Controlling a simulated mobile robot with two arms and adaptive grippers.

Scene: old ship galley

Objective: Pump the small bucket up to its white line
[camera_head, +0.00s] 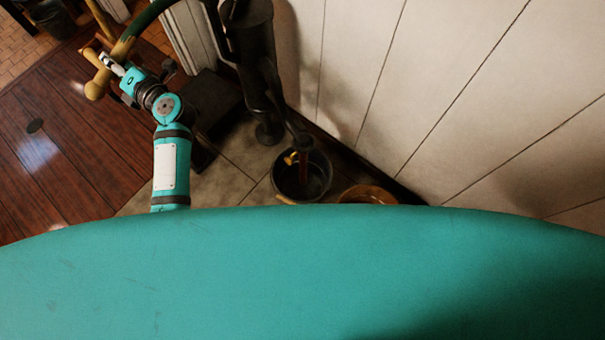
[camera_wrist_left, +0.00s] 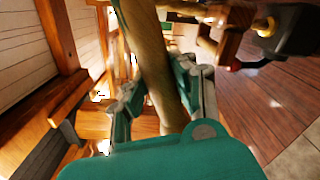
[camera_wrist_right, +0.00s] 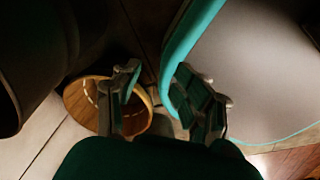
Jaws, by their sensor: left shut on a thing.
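A dark hand pump (camera_head: 250,40) stands against the white wall, with a curved green handle (camera_head: 145,18) ending in a yellowish knob. My left gripper (camera_head: 112,68) is shut on the handle near that end; the left wrist view shows the handle shaft (camera_wrist_left: 155,70) between its fingers. A dark bucket (camera_head: 321,160) stands on the floor under the spout, with something reddish inside. A wooden bucket (camera_head: 367,195) stands beside it; in the right wrist view this bucket (camera_wrist_right: 80,115) shows a dashed white line inside. My right gripper (camera_wrist_right: 160,100) is open and appears empty above it.
The white panelled wall (camera_head: 430,80) closes off the right side. Grey floor tiles (camera_head: 225,185) lie around the pump foot, and a wooden plank floor (camera_head: 60,150) opens at the left. My own teal body hides the lower part of the head view.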

